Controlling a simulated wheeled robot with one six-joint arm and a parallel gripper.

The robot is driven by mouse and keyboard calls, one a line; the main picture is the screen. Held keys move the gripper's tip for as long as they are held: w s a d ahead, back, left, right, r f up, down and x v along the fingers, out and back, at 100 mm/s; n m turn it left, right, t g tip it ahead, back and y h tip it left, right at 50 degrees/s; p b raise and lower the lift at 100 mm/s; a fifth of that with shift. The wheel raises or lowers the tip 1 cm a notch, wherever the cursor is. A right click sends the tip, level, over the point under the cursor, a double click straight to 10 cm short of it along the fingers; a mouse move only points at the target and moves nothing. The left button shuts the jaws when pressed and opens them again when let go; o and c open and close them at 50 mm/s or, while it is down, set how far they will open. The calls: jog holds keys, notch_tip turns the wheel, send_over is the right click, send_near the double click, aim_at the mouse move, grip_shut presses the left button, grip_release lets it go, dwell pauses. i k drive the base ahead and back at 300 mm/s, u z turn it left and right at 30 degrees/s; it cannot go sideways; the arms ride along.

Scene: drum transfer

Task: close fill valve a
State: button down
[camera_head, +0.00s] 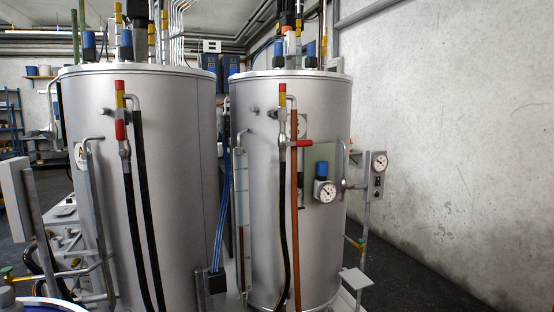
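Two tall silver tanks stand side by side. The left tank (175,190) has a partly hidden letter plate (79,156) near its left edge that seems to read A. On its front is a valve with a red handle (120,130) pointing down along the pipe, below a red and yellow fitting (120,93). The right tank (262,200) has a similar valve whose red handle (302,143) points sideways to the right. Which valve is fill valve a is not marked legibly. My gripper is not in view.
Black hoses (142,220) hang down the left tank's front. A gauge with a blue top (324,190) sits on the right tank, and a gauge post (378,165) stands to its right. A grey panel (16,195) stands at the left. Open floor (400,265) lies along the right wall.

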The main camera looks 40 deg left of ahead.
aim_at(119, 129)
jog(key=u, duration=0.15)
jog(key=i, duration=1.25)
jog(key=u, duration=1.15)
jog(key=i, duration=0.95)
jog(key=u, duration=0.85)
